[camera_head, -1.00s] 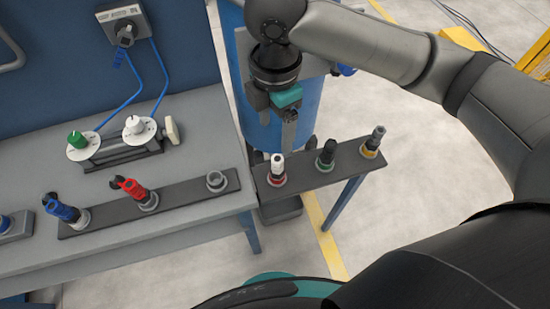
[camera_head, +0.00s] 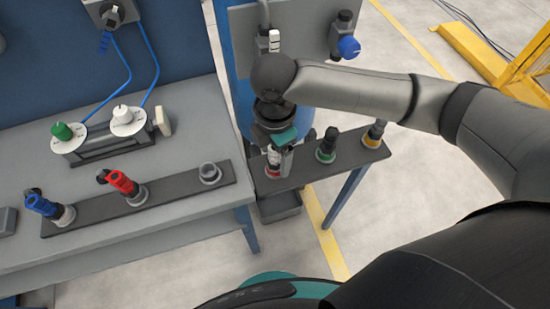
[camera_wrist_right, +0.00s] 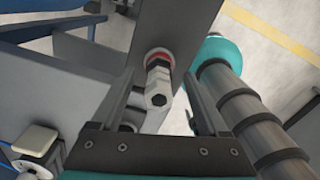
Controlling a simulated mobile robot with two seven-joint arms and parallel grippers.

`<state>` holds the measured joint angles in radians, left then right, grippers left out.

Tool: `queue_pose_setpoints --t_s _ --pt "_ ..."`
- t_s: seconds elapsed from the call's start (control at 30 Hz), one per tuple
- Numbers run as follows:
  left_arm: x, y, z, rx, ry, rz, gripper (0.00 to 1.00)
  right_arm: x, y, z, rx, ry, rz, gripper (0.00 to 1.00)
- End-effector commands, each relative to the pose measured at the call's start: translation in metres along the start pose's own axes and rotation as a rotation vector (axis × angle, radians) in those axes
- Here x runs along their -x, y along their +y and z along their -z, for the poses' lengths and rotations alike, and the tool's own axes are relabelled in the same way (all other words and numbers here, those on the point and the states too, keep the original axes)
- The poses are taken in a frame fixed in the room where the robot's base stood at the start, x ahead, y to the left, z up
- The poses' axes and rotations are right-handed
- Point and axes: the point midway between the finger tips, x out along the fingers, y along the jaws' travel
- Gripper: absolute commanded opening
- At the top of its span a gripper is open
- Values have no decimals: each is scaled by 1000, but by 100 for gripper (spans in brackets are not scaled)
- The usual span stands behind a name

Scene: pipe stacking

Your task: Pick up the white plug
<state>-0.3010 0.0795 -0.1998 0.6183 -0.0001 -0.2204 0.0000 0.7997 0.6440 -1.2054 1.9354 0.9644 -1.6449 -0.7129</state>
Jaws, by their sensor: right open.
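The white plug (camera_head: 273,156) stands upright in a red-ringed socket at the left end of the dark rack on the right. My right gripper (camera_head: 279,168) is over it, partly hiding it. In the right wrist view the white plug (camera_wrist_right: 158,84) shows between the two spread fingers of the right gripper (camera_wrist_right: 168,95), nearer the left finger, with a gap to the right one. The right gripper is open and holds nothing. My left gripper is not in view.
A black plug (camera_head: 327,143) in a green-ringed socket and a grey plug (camera_head: 375,132) in a yellow-ringed socket share the rack. A red plug (camera_head: 123,183), a blue plug (camera_head: 43,206) and an empty socket (camera_head: 210,172) are on the bench strip.

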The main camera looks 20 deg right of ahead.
Motion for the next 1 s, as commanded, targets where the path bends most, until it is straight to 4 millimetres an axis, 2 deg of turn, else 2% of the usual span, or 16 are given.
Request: queue_pose_setpoints --t_s 0.07,0.27,0.9,1.0 --pt "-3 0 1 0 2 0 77 -7 0 0 0 0 0 78" --pt "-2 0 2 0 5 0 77 -6 0 0 1 0 -1 78" --pt "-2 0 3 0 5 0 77 -6 0 0 1 0 -1 6" --pt "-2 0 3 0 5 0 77 -6 0 0 1 0 -1 0"
